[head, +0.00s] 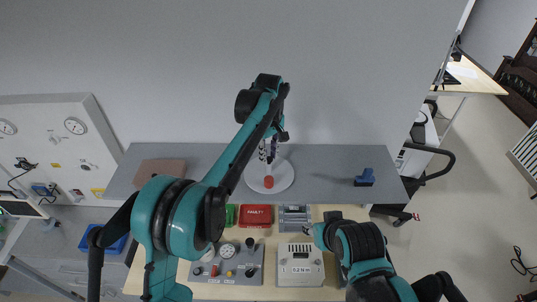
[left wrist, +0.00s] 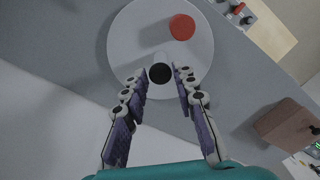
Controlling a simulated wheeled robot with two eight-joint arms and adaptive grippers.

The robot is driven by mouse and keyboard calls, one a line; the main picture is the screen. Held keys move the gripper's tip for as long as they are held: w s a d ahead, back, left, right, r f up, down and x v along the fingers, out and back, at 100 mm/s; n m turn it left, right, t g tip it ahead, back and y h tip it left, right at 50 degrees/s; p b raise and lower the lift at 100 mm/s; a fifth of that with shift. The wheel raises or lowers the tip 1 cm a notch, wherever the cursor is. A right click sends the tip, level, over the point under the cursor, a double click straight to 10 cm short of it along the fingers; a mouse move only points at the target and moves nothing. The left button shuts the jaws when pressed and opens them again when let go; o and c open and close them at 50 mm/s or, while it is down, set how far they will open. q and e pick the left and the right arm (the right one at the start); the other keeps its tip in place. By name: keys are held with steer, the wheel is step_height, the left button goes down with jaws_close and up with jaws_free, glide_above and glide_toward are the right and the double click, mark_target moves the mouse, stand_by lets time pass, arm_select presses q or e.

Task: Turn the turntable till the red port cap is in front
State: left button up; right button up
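The turntable is a round white disc (head: 284,181) on the grey shelf; it also shows in the left wrist view (left wrist: 125,40). The red port cap (head: 268,182) is on the disc's near side in the head view; in the left wrist view the cap (left wrist: 182,27) is near the disc's far right edge. A pale post with a black top (left wrist: 160,72) stands at the disc's other side. My left gripper (left wrist: 160,77) is open, one finger on each side of the post, with gaps visible. My right gripper (head: 312,232) is low over the bench; its fingers are unclear.
A brown box (head: 160,172) sits left on the shelf (head: 325,165) and a blue object (head: 365,179) right. Below are a red tray (head: 256,216), a green tray (head: 230,215), a gauge panel (head: 226,270) and a grey device (head: 300,266). The shelf around the disc is clear.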

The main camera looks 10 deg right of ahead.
mark_target(269, 158)
arm_select(q)
steer(key=shift+o, duration=0.5)
step_height(269, 158, up, 12)
stand_by(0.3)
